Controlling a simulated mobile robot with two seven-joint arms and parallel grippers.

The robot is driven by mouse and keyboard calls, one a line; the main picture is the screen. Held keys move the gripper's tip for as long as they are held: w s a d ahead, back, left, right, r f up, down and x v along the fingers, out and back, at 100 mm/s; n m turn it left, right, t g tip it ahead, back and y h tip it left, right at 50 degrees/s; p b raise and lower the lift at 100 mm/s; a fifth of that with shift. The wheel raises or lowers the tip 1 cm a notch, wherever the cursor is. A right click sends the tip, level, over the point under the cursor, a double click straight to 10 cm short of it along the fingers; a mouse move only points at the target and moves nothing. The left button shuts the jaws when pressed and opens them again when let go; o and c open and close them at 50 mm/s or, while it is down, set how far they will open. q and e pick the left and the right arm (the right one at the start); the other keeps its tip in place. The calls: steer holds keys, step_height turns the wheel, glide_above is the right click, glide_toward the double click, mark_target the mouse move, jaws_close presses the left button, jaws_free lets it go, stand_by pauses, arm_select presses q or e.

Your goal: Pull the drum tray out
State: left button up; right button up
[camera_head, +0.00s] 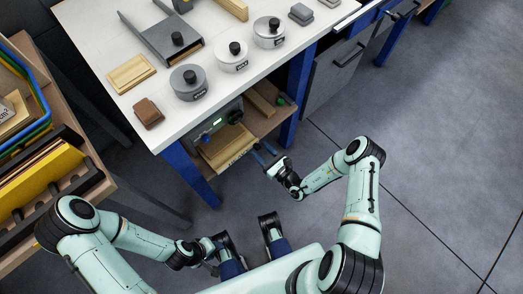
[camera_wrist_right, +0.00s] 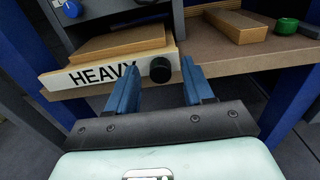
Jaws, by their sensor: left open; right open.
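A light wooden tray (camera_head: 222,146) sits on the shelf under the white workbench. In the right wrist view its pale front (camera_wrist_right: 90,77) reads HEAVY, and a round black knob (camera_wrist_right: 160,69) stands at the right of that front. I take this for the drum tray. My right gripper (camera_head: 264,153) is open in front of the tray. In the right wrist view its two blue fingers (camera_wrist_right: 161,78) point at the front, one to each side of the knob; whether they touch it I cannot tell. My left gripper (camera_head: 219,248) is open and empty, low near my body, away from the bench.
A grey unit with a green display (camera_head: 217,121) stands on the shelf (camera_wrist_right: 235,52) behind the tray. A wooden block (camera_wrist_right: 236,26) and a green-topped item (camera_wrist_right: 287,26) lie to its right. Blue bench legs (camera_head: 190,172) flank the shelf. Floor in front is open.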

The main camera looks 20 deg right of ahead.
steer(key=p+v, duration=0.1)
steer(key=v, duration=1.2)
